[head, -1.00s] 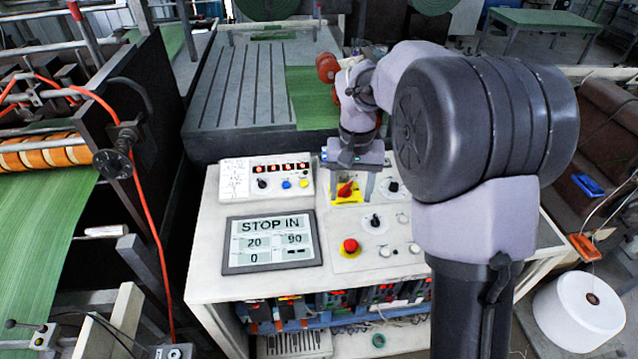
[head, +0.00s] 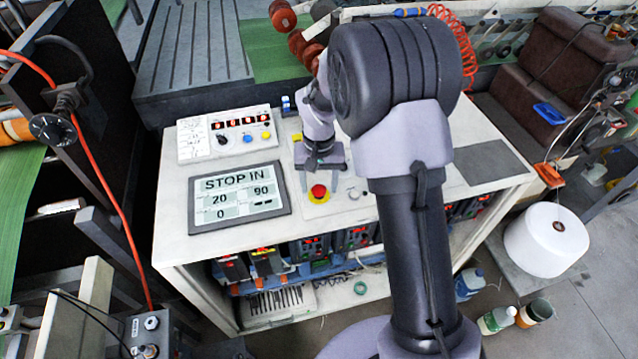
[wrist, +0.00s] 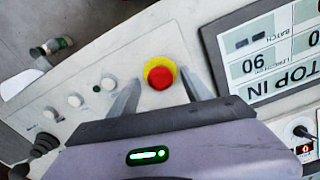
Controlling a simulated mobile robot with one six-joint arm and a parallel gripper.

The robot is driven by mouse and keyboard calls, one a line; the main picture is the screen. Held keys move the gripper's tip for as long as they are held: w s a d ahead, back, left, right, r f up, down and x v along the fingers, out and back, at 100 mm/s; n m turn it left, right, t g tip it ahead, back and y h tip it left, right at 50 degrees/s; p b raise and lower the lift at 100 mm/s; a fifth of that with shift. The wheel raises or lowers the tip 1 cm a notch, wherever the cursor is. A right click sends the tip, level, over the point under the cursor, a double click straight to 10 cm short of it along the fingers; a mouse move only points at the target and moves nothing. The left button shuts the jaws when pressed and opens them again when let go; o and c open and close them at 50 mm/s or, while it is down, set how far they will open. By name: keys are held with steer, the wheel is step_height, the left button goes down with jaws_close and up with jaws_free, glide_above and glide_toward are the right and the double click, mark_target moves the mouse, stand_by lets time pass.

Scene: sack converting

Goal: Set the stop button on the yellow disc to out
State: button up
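The red stop button (head: 319,191) sits on a yellow disc (head: 312,198) on the light panel of the console. In the wrist view the red button (wrist: 160,77) and the yellow disc (wrist: 149,66) are in clear sight between the fingers. My gripper (head: 320,187) is open above the button, with one finger on each side and nothing held; it also shows in the wrist view (wrist: 158,88). Whether the fingers touch the panel I cannot tell. The display screen (head: 238,198) reads STOP IN.
A control box (head: 228,134) with red digits and small knobs stands behind the screen. White buttons (wrist: 92,92) and a dark knob (wrist: 45,143) lie beside the stop button on the same panel. A white spool (head: 545,240) stands on the right.

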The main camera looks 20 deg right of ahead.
jaws_close()
